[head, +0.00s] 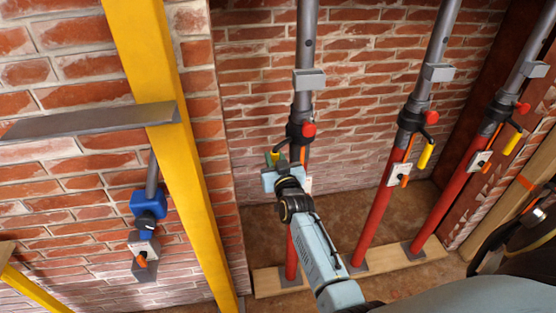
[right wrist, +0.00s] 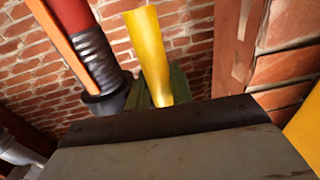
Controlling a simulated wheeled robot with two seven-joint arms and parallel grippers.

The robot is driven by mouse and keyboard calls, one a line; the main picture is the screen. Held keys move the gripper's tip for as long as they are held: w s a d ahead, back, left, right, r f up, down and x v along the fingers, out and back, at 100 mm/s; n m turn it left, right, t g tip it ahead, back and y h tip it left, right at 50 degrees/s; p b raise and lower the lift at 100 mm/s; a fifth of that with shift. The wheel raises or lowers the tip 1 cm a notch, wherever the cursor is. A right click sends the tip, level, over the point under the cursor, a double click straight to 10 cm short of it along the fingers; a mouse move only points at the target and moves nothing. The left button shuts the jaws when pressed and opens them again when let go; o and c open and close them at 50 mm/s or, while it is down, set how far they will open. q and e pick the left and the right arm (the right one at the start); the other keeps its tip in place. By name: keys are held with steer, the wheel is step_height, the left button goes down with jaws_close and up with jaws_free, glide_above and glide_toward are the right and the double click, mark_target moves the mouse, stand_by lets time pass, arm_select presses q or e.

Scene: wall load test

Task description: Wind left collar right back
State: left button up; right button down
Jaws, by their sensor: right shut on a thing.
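Three steel props stand side by side in the head view, each with a red tube and a grey upper tube. The left prop (head: 306,50) has a black collar (head: 299,130) with a red knob, partly covered by my arm. My right gripper (head: 277,160) is at this collar's left side, shut on its yellow handle (right wrist: 155,55). In the right wrist view the handle rises from between green fingers (right wrist: 172,90). The left prop's black collar (right wrist: 105,95) and thread show beside it. The middle prop (head: 380,205) and right prop (head: 475,150) stand apart. My left gripper is out of view.
A yellow post (head: 165,130) with a grey ledge (head: 90,122) stands left of the props. A blue fitting (head: 148,203) hangs by the brick wall. The props stand on a wooden board (head: 410,255). Timber stands at the right.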

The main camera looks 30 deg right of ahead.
steer(key=shift+w+a+r, duration=0.1)
steer(key=shift+w+a, duration=0.05)
steer(key=shift+w, duration=0.05)
stand_by(0.3)
steer(key=c, duration=1.3)
jaws_free()
steer(key=shift+s, duration=0.2)
steer(key=p+v, duration=0.1)
steer(key=v, duration=1.2)
